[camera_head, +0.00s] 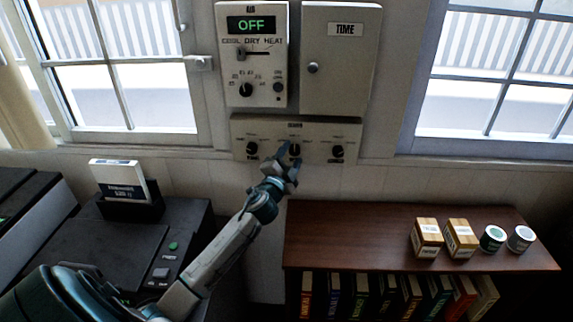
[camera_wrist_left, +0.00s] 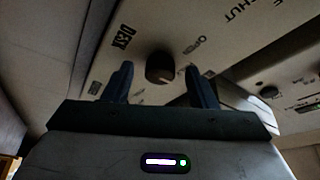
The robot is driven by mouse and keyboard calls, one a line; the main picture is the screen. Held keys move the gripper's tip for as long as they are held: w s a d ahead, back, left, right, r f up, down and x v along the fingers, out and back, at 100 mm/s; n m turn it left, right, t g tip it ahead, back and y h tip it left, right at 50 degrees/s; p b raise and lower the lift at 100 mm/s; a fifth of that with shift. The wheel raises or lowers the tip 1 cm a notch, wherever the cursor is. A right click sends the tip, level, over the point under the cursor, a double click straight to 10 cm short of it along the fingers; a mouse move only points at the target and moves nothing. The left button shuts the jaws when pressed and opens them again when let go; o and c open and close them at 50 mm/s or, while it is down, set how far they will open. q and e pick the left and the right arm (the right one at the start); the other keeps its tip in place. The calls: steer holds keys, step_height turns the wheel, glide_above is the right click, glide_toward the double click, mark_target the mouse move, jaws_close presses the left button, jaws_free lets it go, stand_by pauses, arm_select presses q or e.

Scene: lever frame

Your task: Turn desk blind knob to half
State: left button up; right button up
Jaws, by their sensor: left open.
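The desk blind knob (camera_head: 294,150) is the middle one of three dark knobs on a wide pale panel (camera_head: 270,130) on the wall. My left gripper (camera_head: 288,160) is right at it, its fingers partly covering it. In the left wrist view the round dark knob (camera_wrist_left: 159,68) shows between and just beyond the two open fingers (camera_wrist_left: 160,84), beside the word DESK. OPEN and SHUT are printed nearby. Contact with the fingers cannot be seen, nor the knob's exact setting. My right gripper is out of view.
Other knobs sit left (camera_head: 252,148) and right (camera_head: 338,152) on the panel. Above are an OFF control box (camera_head: 258,65) and a TIME box (camera_head: 340,75). A brown shelf (camera_head: 350,225) with boxes and cans stands below right; a dark printer (camera_head: 130,245) stands left.

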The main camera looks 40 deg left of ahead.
arm_select(q)
steer(key=b+v, duration=0.5)
steer(key=v, duration=0.5)
steer(key=shift+s, duration=0.25)
steer(key=shift+f, duration=0.15)
